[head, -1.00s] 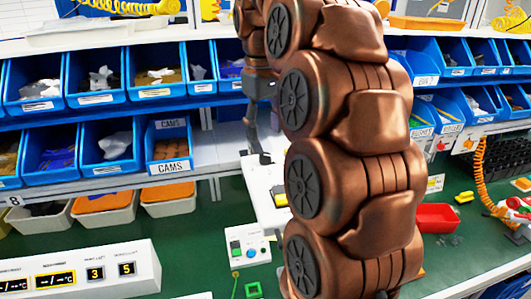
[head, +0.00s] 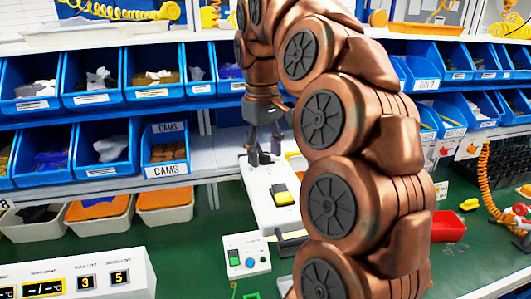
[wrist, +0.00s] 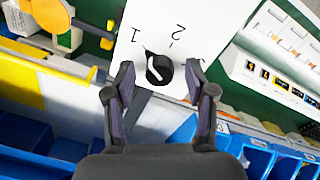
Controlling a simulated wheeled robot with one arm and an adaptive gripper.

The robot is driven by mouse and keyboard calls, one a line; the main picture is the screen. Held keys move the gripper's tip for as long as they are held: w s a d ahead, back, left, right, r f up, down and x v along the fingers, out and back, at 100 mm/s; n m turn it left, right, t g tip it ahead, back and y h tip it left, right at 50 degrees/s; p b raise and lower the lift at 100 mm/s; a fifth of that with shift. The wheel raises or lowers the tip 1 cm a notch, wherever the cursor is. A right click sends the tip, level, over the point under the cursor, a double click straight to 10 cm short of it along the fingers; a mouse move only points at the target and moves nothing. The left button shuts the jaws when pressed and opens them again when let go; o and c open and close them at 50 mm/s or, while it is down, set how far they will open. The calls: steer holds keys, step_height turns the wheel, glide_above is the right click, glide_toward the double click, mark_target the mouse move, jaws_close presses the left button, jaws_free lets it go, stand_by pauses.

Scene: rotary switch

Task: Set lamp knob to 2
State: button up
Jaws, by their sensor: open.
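The 2 stands to the right of the 1, and a third label is mostly hidden by the right finger. My gripper (wrist: 160,72) is open, with one finger on each side of the knob in the picture; I cannot tell whether they touch it. In the head view, my gripper (head: 264,156) is over the far end of the white box (head: 262,207), and the knob cannot be made out there.
Blue bins (head: 105,150) line the shelves behind.

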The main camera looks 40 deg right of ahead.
steer(key=shift+c, duration=0.2)
steer(key=c, duration=1)
steer(key=shift+d, duration=0.15)
jaws_close()
steer(key=shift+m, duration=0.3)
steer(key=shift+m+b, duration=0.35)
steer(key=shift+m, duration=0.25)
steer(key=m, duration=0.9)
steer(key=shift+w+m+p, duration=0.1)
steer(key=shift+m+p, duration=0.25)
steer(key=shift+m, duration=0.05)
